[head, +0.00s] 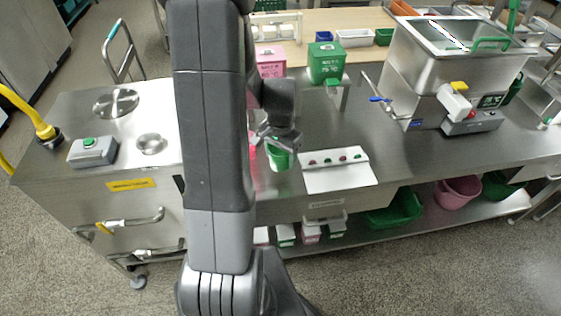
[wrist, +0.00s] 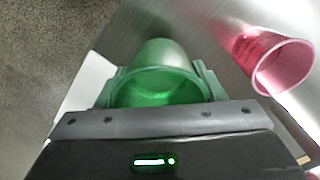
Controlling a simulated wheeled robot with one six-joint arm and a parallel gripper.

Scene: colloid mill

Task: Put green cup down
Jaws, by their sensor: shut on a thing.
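The green cup (head: 280,158) shows below my gripper (head: 277,138) in the head view, over the front part of the steel bench (head: 420,165). In the wrist view the green cup (wrist: 160,82) sits between the two fingers of my gripper (wrist: 158,88), which is shut on it. Its open mouth faces the wrist camera. I cannot tell whether its base touches the bench. A pink cup (wrist: 274,62) stands apart to the right in the wrist view. In the head view it is mostly hidden behind my arm.
A white panel with coloured buttons (head: 338,178) lies just right of the green cup. Pink (head: 270,62) and green (head: 326,62) containers stand behind. A steel machine (head: 445,75) stands at the right. Bare bench lies between the panel and the machine.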

